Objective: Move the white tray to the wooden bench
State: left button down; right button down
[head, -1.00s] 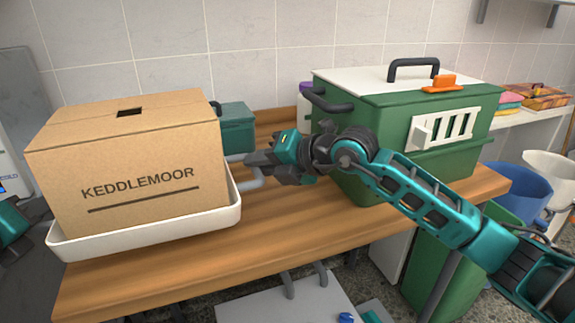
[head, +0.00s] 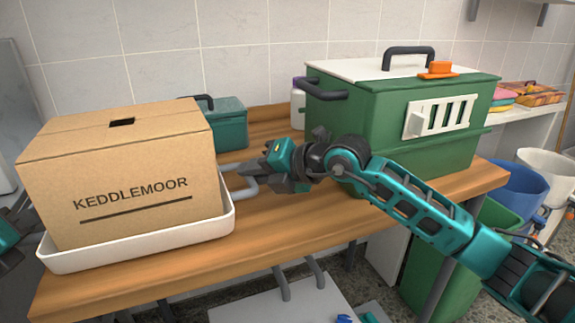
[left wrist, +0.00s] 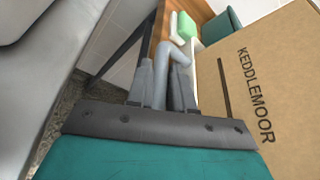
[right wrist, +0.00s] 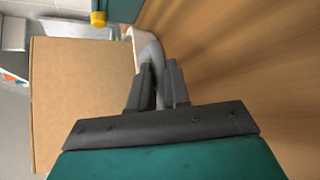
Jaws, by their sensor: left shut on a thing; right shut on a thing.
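The white tray (head: 140,240) carries a large cardboard box marked KEDDLEMOOR (head: 120,185). It is over the left end of the wooden bench (head: 300,230); I cannot tell whether its underside touches the wood. My right gripper (head: 250,172) is shut on the tray's right grey handle (right wrist: 150,48), which also shows in the head view. My left gripper (left wrist: 165,82) is shut on the other grey handle (left wrist: 172,52) at the tray's left side. In the head view, the box and picture edge hide most of that left grip.
A green crate (head: 375,130) with a white lid stands on the bench to the right, behind my right arm. A teal box (head: 228,125) and a white bottle (head: 297,105) stand at the back. Bare wood lies between tray and crate. Blue and white bins (head: 520,185) stand right.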

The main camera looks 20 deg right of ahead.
pick_arm(q)
jog(key=shift+s+d+f, duration=0.1)
jog(key=shift+d+f, duration=0.2)
jog(key=shift+d, duration=0.1)
pick_arm(e)
jog(key=shift+s+a+f, duration=0.15)
jog(key=shift+a+f, duration=0.1)
jog(key=shift+a, duration=0.15)
pick_arm(q)
jog(key=c, duration=1.4)
grip_release()
pick_arm(e)
jog(key=c, duration=1.5)
grip_release()
jog(key=shift+f, duration=0.1)
pick_arm(q)
jog(key=o, duration=0.4)
jog(key=shift+a, duration=0.2)
pick_arm(e)
jog(key=o, duration=0.4)
jog(key=shift+d, duration=0.25)
pick_arm(q)
jog(key=o, duration=0.8)
pick_arm(e)
jog(key=shift+d, duration=0.1)
pick_arm(q)
jog(key=shift+a, duration=0.1)
